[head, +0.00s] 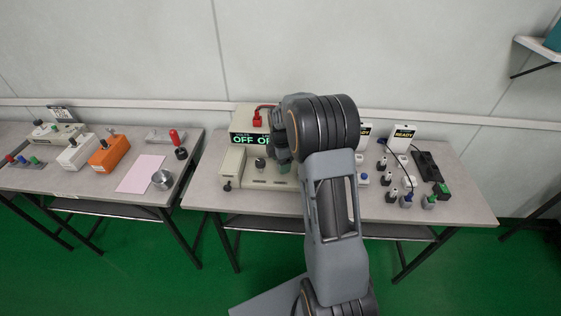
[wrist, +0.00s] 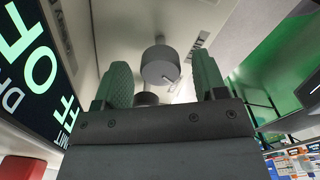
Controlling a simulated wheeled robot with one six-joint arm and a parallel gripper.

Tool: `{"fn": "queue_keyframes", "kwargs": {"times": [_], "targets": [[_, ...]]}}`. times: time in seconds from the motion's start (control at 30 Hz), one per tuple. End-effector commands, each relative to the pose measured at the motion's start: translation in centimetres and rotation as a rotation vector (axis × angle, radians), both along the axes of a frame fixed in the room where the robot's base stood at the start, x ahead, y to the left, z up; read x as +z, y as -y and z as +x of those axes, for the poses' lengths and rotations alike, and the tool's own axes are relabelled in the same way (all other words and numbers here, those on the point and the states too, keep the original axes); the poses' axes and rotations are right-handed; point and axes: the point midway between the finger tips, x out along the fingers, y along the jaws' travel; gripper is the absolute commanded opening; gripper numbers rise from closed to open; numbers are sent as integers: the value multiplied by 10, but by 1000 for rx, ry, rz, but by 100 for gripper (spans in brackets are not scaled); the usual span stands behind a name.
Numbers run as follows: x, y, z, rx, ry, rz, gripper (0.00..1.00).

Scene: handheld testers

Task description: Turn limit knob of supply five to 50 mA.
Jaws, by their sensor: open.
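The cream supply (head: 234,165) stands on the middle table, its dark display (head: 243,139) reading OFF in green. The display (wrist: 35,65) also fills the left of the wrist view, with part of the word LIMIT. My gripper (wrist: 163,72) is open, with green pads on both sides of a grey round knob (wrist: 158,68). The knob has a pale mark near its rim, with gaps visible to both pads. Another dark round part (wrist: 147,98) is partly hidden below it. In the head view my arm covers the supply's right part; the knob setting cannot be read.
Right of my arm are READY signs (head: 403,134), small switches and a black strip (head: 427,166). The left table holds an orange box (head: 110,154), pink sheet (head: 141,174) and metal cup (head: 162,180).

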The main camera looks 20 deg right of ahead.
Motion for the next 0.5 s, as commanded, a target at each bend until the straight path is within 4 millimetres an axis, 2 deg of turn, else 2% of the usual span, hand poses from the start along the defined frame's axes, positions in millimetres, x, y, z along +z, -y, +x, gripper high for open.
{"fn": "queue_keyframes", "kwargs": {"times": [0.17, 0.5], "targets": [[12, 0, 0, 0, 2, -1, 65], [79, 0, 1, 1, 4, -1, 65]]}}
